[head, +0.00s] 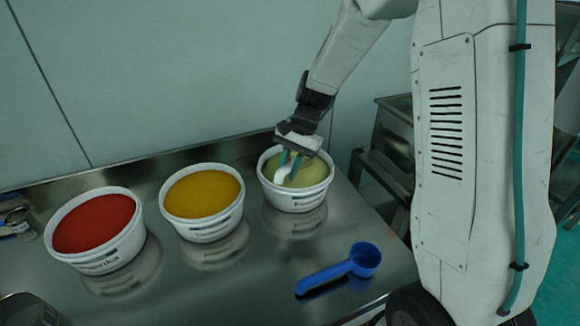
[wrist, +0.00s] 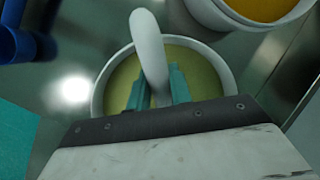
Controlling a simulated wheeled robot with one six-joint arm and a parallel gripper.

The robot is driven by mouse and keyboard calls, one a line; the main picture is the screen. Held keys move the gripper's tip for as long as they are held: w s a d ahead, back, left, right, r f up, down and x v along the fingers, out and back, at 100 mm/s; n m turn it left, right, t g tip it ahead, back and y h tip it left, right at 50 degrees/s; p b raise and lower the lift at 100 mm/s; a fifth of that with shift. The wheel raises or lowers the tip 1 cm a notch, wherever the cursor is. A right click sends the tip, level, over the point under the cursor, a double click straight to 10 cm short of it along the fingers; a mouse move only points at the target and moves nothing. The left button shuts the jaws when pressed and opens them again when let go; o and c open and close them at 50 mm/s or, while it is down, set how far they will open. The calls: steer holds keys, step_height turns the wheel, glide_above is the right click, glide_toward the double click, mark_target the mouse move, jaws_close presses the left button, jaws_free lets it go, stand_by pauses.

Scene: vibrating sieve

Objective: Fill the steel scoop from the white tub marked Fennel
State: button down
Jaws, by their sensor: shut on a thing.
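A white tub (head: 297,199) of pale green powder stands at the right of the row; it also shows in the wrist view (wrist: 98,100). Its label is too small to read. My gripper (head: 290,160) is over this tub, its teal fingers shut on a white handle (head: 284,172). In the wrist view the handle (wrist: 147,40) curves up from between the fingers (wrist: 160,92) across the tub's rim. No scoop bowl shows on it, so I cannot tell whether it is a scoop. A small metal item (head: 16,215), partly out of view, lies at the far left.
A tub of yellow powder (head: 215,230) stands left of the green one. A tub of red powder (head: 118,258), its label ending in "prika", is further left. A blue scoop (head: 325,277) lies on the steel table at the front right. A wall stands behind the table.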

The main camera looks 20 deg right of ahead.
mark_target(285, 167)
steer(key=shift+s+a+r+t+h, duration=0.25)
steer(key=shift+r+t+h, duration=0.05)
steer(key=shift+r, duration=0.1)
steer(key=shift+s+a+r+t+h, duration=0.15)
steer(key=shift+r+t+h, duration=0.25)
steer(key=shift+r, duration=0.2)
steer(key=shift+s+a+r+t+h, duration=0.2)
steer(key=shift+r+t+h, duration=0.2)
steer(key=shift+r, duration=0.15)
steer(key=shift+s+a+r+t+h, duration=0.15)
steer(key=shift+r+t+h, duration=0.25)
steer(key=shift+r, duration=0.2)
